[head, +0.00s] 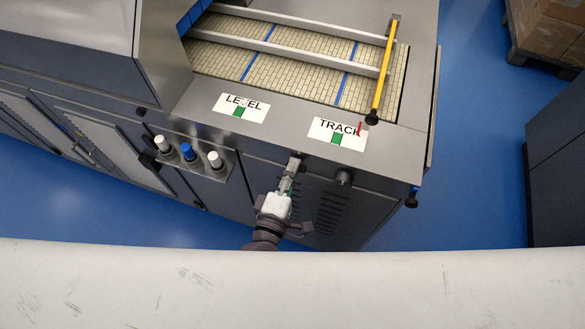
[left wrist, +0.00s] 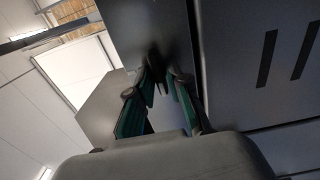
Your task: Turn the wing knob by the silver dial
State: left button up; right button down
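On the front of the grey machine, a dark wing knob (head: 295,158) sits below the LEVEL plate (head: 228,112). That plate carries a green mark and what looks like a small pale pointer. My left gripper (head: 293,168) is at this knob. In the left wrist view its green-padded fingers (left wrist: 160,78) close in on both sides of the dark knob (left wrist: 156,62), with little or no gap. A second grey knob (head: 343,178) is to the right, below the TRACK plate (head: 330,136), which has a red pointer and a green mark. My right gripper does not show.
A panel with a blue button (head: 187,151) and white buttons is left of my gripper. A yellow bar (head: 382,75) with a black end crosses the belt (head: 270,65). A dark cabinet (head: 558,165) and a pallet of boxes (head: 550,30) stand right, across blue floor.

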pick_arm(q)
jog(key=o, duration=0.3)
jog(key=shift+o, duration=0.2)
jog(key=v, duration=1.2)
jog(key=s+a+f+m+g, duration=0.15)
jog(key=f+m, duration=0.25)
jog(key=f, duration=0.5)
jog(key=a+f+m+g+y, duration=0.1)
jog(key=a+f+m+g, duration=0.2)
jog(key=f, duration=0.6)
jog(key=s+a+f+m+g, duration=0.1)
jog(key=a+f+m+g, duration=0.2)
jog(key=f, duration=0.6)
jog(key=s+a+f+m+g+y, duration=0.2)
jog(key=s+a+f+m+g, duration=0.1)
jog(key=s+a+f, duration=0.3)
jog(key=s+a+f+m+g+y, duration=0.2)
jog(key=s+a+f+m+g, duration=0.2)
jog(key=s+f, duration=0.7)
jog(key=shift+s+a+g+y, duration=0.3)
jog(key=shift+s+a+g, duration=0.6)
jog(key=shift+s, duration=0.3)
